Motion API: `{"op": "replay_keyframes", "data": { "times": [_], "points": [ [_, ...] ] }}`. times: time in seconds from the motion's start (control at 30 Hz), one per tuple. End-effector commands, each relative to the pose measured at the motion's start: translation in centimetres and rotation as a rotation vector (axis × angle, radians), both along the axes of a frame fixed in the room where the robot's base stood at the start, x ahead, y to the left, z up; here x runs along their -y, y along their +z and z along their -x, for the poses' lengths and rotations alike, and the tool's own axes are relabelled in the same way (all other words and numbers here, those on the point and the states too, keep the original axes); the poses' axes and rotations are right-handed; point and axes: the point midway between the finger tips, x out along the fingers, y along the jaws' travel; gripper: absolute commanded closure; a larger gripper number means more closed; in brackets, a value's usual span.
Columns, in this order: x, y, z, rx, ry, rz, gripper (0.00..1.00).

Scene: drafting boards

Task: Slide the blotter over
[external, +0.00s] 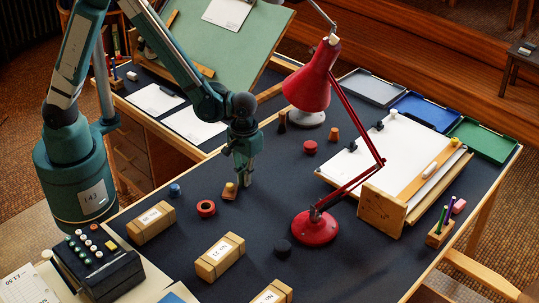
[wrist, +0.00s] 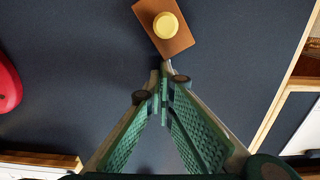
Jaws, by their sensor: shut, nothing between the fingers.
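The blotter (external: 229,194) is a small brown rectangular plate with a round yellow knob, lying on the dark blue desk top. In the wrist view the blotter (wrist: 184,42) is at the top centre, turned at an angle, just beyond my fingertips. My gripper (external: 244,181) points down beside the blotter, on its right in the external view. In the wrist view my gripper's green fingers (wrist: 164,72) meet at the tips with nothing between them. The tips are very close to the blotter's near edge; I cannot tell whether they touch it.
A red ring-shaped item (external: 206,208) and a blue knob (external: 175,190) stand left of the blotter. Wooden boxes (external: 220,257) lie in front. A red lamp (external: 315,228) stands to the right, its base also in the wrist view (wrist: 8,84). The desk between blotter and lamp is clear.

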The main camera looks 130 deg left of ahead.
Motion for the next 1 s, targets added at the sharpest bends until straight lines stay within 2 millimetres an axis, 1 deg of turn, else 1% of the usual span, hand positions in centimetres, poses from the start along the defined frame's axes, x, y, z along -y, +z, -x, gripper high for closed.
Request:
{"op": "replay_keyframes", "data": {
  "times": [0.1,0.53,0.67,0.77,0.93,1.0],
  "points": [
    [0.3,0.0,0.0,0.000,0.000,0.000,1.00],
    [0.0,0.0,0.0,0.000,0.001,0.000,1.00],
    [-0.8,0.0,0.0,0.000,0.002,0.000,1.00],
    [-1.7,0.0,0.0,0.000,0.003,0.000,1.00],
    [-4.1,-0.1,0.0,0.000,0.003,0.000,1.00],
    [-3.8,1.4,0.0,0.000,0.001,0.000,1.00]
  ]
}}
